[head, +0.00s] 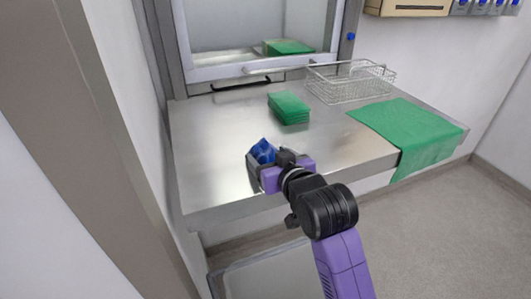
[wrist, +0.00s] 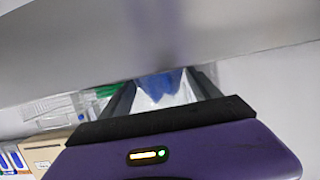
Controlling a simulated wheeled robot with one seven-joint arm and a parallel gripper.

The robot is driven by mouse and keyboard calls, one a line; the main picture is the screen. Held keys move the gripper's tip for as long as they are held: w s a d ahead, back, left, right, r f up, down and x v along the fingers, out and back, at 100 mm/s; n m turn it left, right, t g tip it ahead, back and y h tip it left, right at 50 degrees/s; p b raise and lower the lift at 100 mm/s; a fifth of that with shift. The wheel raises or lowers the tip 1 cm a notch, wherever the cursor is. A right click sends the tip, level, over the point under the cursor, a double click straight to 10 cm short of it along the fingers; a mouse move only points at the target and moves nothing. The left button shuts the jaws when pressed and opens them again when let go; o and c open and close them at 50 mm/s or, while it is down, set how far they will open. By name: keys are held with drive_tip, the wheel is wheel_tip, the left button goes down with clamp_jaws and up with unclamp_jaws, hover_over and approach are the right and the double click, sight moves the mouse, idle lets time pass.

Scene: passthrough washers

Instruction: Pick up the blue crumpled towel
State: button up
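The blue crumpled towel (head: 263,151) is at the front left part of the steel counter. It also shows in the wrist view (wrist: 168,82), between the fingertips. My gripper (head: 266,162) is low over the counter at the towel, with one finger on each side of it. In the wrist view my gripper (wrist: 163,87) has its fingers spread apart. I cannot tell whether the fingers touch the towel. Part of the towel is hidden behind the gripper in the head view.
A stack of folded green towels (head: 289,107) lies behind on the steel counter (head: 215,150). A wire basket (head: 350,82) stands at the back right. A green cloth (head: 412,135) drapes over the front edge. A pass-through window (head: 250,68) is behind. The left counter is clear.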

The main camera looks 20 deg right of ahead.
drive_tip(key=c, duration=0.7)
